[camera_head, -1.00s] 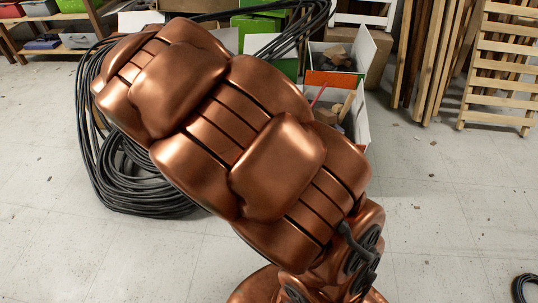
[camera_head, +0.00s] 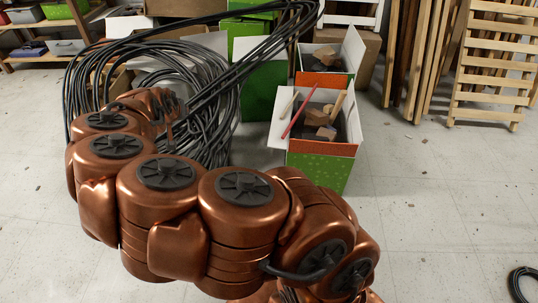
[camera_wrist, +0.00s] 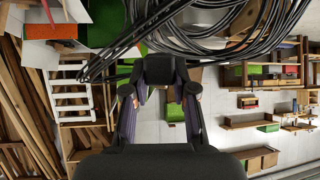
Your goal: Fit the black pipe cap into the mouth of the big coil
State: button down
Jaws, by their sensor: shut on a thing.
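The big coil (camera_head: 215,120) of black hose stands behind my copper arm in the camera_head view, its lower part hidden by the arm. Its loops also show at the top of the wrist view (camera_wrist: 235,30), beyond my gripper. My gripper (camera_wrist: 160,72) is shut on a dark blocky piece, seemingly the black pipe cap (camera_wrist: 158,67); its outline merges with the dark fingertips. The hose strands pass behind it; I cannot tell whether they touch. In the camera_head view the gripper and cap cannot be made out. The coil's mouth cannot be picked out clearly.
A green and orange box (camera_head: 320,165) with wood blocks stands right of the coil, another box (camera_head: 325,75) behind it. Wooden slats (camera_head: 490,65) lean at the back right. A shelf (camera_head: 45,30) is at the back left. A small coil (camera_head: 522,285) lies lower right.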

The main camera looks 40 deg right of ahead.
jog(key=shift+f, duration=0.4)
jog(key=shift+w+d+f+m+g+b, duration=0.2)
jog(key=shift+d+f+m+g, duration=0.15)
jog(key=shift+f+g, duration=0.3)
jog(key=shift+w+d+f+m+g+b, duration=0.15)
jog(key=shift+d+f+m+g, duration=0.1)
jog(key=shift+f+m+g, duration=0.35)
jog(key=s+d+f+m+y+b, duration=0.3)
jog(key=s+d+f+m+y, duration=0.2)
jog(key=d+f+m, duration=0.4)
jog(key=s+d+f+m+y+b, duration=0.3)
jog(key=s+d+f+m+y, duration=0.3)
jog(key=d+f+m, duration=0.3)
jog(key=s+d+f, duration=0.1)
jog(key=d+f, duration=0.2)
jog(key=d, duration=0.2)
jog(key=shift+s+d+f, duration=0.2)
jog(key=shift+s, duration=0.05)
jog(key=shift+r+g+p, duration=0.25)
jog(key=shift+p, duration=0.45)
notch_tip(320, 180, down, 6)
jog(key=w+a+b, duration=0.1)
jog(key=shift+w+a+r, duration=0.15)
jog(key=shift+w+a, duration=0.05)
